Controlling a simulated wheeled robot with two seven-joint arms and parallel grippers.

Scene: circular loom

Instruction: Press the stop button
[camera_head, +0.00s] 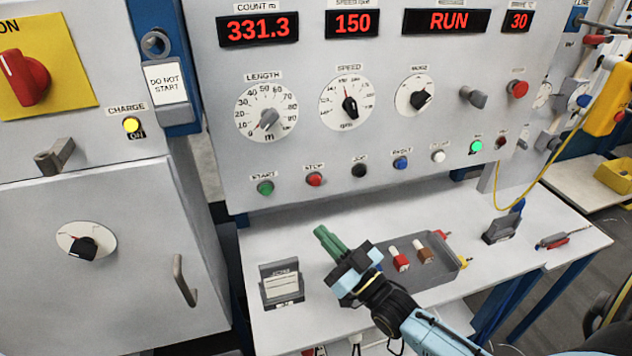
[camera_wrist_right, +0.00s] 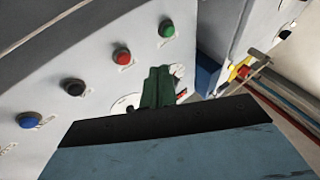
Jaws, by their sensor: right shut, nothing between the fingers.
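The stop button (camera_head: 315,179) is a small red push button labelled STOP in the lower row of the grey panel. It also shows in the right wrist view (camera_wrist_right: 121,56), left of the fingertips. My right gripper (camera_head: 320,232) has green fingers, shut and empty, below the button and in front of the panel, apart from it in the head view. In the right wrist view the green fingers (camera_wrist_right: 157,80) point up toward the panel between the red and green buttons. My left gripper is not in view.
The green start button (camera_head: 265,187) is left of the stop button; black (camera_head: 359,170) and blue (camera_head: 400,162) buttons are right. The display (camera_head: 449,21) reads RUN. A grey tray (camera_head: 440,275) with small parts and a card holder (camera_head: 281,286) stand on the shelf below.

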